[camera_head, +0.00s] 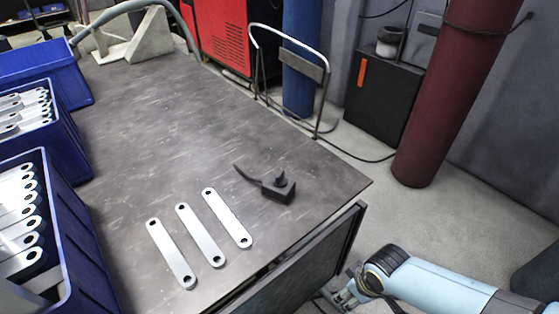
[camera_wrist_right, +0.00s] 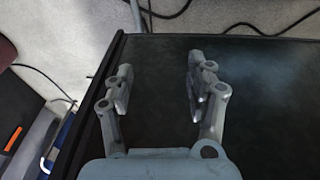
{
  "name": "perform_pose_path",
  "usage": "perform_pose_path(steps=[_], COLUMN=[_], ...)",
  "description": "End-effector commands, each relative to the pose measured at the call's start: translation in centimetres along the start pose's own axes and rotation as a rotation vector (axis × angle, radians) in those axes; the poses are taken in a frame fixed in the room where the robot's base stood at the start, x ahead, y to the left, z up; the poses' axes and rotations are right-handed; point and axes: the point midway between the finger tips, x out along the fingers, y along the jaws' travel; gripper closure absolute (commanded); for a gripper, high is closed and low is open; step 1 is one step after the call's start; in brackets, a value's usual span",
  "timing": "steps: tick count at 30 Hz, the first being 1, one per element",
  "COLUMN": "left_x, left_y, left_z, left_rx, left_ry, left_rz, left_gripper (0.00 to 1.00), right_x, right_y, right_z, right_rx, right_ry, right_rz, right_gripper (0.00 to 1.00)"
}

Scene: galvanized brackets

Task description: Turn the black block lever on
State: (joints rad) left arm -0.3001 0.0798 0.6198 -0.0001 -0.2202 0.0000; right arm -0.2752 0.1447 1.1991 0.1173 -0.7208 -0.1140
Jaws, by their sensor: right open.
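The black block lever (camera_head: 278,188) sits on the dark metal table (camera_head: 180,110) near its right corner. It is a small black block with a short upright knob on top and a thin dark handle or cord reaching left. My right gripper (camera_head: 345,295) is low at the bottom right, beyond the table's edge and apart from the block. In the right wrist view my right gripper (camera_wrist_right: 157,80) is open and empty, with a dark panel behind its fingers. The block does not show in that view. My left gripper is not in view.
Three galvanized brackets (camera_head: 201,236) lie in front of the block. Blue crates (camera_head: 75,255) with more brackets line the left side. A metal trolley frame (camera_head: 318,95) and a dark red cylinder (camera_head: 450,90) stand behind the table. The table's middle is clear.

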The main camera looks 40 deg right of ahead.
Motion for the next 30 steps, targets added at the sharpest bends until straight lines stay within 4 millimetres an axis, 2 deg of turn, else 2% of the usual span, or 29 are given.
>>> perform_pose_path(steps=[1, 3, 6, 12, 15, 18, 20, 23, 30], left_x=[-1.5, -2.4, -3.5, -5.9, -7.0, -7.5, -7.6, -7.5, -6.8], left_y=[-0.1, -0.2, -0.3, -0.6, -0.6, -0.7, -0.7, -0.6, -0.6], left_z=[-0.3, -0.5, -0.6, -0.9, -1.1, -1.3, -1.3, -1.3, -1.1], left_rx=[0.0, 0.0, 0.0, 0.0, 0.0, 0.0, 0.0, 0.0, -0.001], left_ry=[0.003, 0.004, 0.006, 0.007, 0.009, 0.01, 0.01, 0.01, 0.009], left_rz=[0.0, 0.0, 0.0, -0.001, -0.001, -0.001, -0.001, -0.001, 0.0], left_gripper=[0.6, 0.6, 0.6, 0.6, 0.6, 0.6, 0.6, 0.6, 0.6], right_x=[-3.2, -6.5, -10.9, -17.9, -21.5, -24.0, -24.7, -24.2, -19.8], right_y=[0.4, 0.5, 0.5, 2.9, 3.6, 4.0, 4.1, 4.0, 2.9], right_z=[-3.0, -6.2, -9.8, -20.1, -24.1, -26.6, -27.4, -27.7, -28.4], right_rx=[-0.015, -0.037, -0.072, -0.205, -0.276, -0.33, -0.349, -0.357, -0.354], right_ry=[0.023, 0.042, 0.067, 0.143, 0.18, 0.204, 0.213, 0.215, 0.214], right_rz=[-0.006, -0.019, -0.037, -0.105, -0.139, -0.164, -0.172, -0.179, -0.18], right_gripper=[0.44, 0.44, 0.44, 0.44, 0.44, 0.44, 0.44, 0.44, 0.44])
